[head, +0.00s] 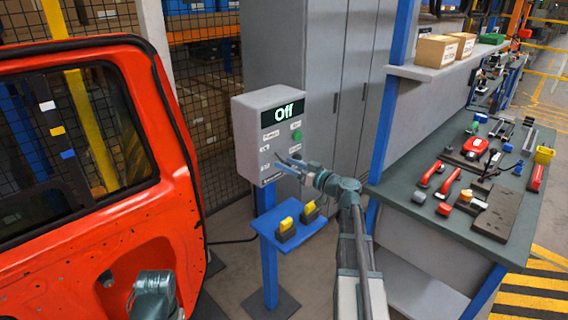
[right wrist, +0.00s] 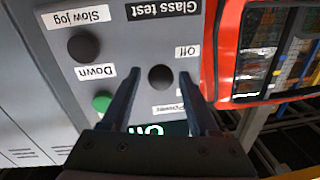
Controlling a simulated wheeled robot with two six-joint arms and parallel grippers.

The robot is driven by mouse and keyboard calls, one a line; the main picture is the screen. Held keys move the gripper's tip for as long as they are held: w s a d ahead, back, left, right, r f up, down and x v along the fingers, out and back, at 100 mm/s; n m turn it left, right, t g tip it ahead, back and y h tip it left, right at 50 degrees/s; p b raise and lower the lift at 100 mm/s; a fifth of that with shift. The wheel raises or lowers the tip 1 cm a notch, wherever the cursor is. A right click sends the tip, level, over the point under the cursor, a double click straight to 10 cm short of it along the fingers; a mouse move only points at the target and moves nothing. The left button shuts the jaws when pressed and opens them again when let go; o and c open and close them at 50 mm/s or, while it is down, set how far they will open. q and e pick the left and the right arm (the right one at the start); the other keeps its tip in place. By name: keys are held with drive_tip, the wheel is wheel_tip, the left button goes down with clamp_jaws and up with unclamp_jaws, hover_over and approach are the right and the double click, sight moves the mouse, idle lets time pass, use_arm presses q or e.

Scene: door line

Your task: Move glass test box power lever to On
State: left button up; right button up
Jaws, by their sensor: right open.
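My right gripper (head: 280,164) is at the lower front of the box. In the right wrist view, which shows the box upside down, the open fingers of the right gripper (right wrist: 160,80) lie on either side of a dark round knob (right wrist: 161,77). The knob, the power lever's end, sits between the "Off" label (right wrist: 187,51) and the partly hidden "Power" label. I cannot tell whether the fingers touch it. My left gripper's fingers do not show.
A green button (right wrist: 102,102) and another dark knob (right wrist: 83,45) are beside the lever. A blue shelf (head: 270,222) with yellow-and-black items is below the box. A red car door (head: 185,170) stands left; a workbench (head: 400,195) with tools stands right.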

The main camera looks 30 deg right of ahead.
drive_tip(key=shift+x, duration=0.9)
clamp_jaws()
idle(0.9)
